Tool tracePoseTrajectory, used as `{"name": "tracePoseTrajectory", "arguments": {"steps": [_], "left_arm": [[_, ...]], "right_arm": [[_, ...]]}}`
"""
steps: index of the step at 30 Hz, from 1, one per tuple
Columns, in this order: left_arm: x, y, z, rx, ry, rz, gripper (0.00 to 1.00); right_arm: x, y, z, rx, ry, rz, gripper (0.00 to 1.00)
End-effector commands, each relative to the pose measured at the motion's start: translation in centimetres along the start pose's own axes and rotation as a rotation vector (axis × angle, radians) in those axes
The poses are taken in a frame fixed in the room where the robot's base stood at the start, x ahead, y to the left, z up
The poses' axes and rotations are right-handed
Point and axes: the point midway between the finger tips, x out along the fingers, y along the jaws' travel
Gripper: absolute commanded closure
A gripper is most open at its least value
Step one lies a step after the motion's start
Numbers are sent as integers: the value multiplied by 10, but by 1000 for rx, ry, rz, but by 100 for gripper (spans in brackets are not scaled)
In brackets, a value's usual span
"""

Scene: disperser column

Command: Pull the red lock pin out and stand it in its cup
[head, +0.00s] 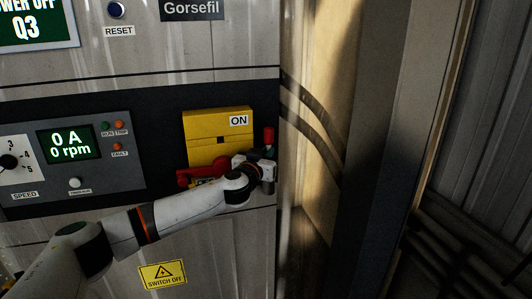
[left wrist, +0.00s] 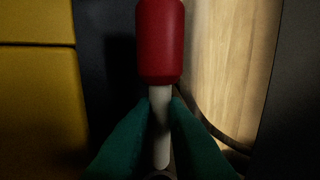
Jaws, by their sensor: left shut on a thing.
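The red lock pin (head: 269,136) is upright at the right edge of the dark panel, beside the yellow switch plate. In the left wrist view its red head (left wrist: 160,40) is above a pale shaft. My left gripper (head: 265,164) is shut on the shaft; its green fingers (left wrist: 160,112) close on it from both sides. A dark round rim (left wrist: 160,176) shows under the shaft's lower end, and a grey cup-like part (head: 268,187) is below the gripper. I cannot tell whether the tip is inside it. My right gripper is not in view.
The yellow switch plate (head: 205,125) is marked ON, with a red handle (head: 186,178) low on it, close to my wrist. A display panel (head: 70,143) reads 0 A, 0 rpm. Cabinet edge and hanging cables (head: 312,115) are just right of the pin.

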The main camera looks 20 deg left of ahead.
Motion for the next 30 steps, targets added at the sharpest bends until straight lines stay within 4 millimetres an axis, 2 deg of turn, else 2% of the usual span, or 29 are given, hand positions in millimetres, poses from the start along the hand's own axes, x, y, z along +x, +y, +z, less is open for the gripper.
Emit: {"name": "tracePoseTrajectory", "arguments": {"steps": [1,21,30], "left_arm": [[0,0,-7,0,0,1,100],[0,0,-62,-1,1,0,100],[0,0,-75,0,3,0,100]], "right_arm": [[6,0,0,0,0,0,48],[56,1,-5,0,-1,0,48],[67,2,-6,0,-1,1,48]]}}
